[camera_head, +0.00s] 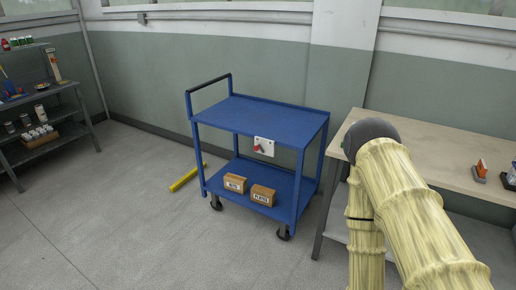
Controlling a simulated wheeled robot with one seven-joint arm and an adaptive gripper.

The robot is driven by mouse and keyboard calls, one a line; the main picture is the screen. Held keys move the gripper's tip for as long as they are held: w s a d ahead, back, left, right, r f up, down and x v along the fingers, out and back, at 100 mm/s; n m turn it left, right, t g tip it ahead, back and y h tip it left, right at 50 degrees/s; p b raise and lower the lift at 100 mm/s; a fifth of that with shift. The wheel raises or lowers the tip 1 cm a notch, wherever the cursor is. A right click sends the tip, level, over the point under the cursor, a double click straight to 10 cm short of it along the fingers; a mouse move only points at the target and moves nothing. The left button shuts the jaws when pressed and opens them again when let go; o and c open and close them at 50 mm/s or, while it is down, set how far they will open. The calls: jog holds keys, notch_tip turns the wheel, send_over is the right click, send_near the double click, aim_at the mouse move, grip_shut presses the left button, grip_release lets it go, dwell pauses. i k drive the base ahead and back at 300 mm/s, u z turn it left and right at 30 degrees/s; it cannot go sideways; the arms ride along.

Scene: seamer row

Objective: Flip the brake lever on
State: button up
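The brake lever (258,149) is a small red lever on a white plate (267,144). The plate is fixed to the front edge of the blue cart's (267,120) upper shelf. The lever looks tilted, but its exact setting is too small to tell. My arm, in a pale yellow cover, rises at the right of the view, to the right of the cart and in front of the workbench. My gripper does not show in this view.
Two cardboard boxes (262,195) (235,183) sit on the cart's lower shelf. A yellow bar (186,179) lies on the floor left of the cart. A wooden workbench (446,158) stands at right, a loaded shelf rack (62,113) at left. The floor in front is clear.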

aim_at(256, 147)
jog(key=u, duration=0.55)
jog(key=i, duration=2.2)
jog(key=z, duration=0.4)
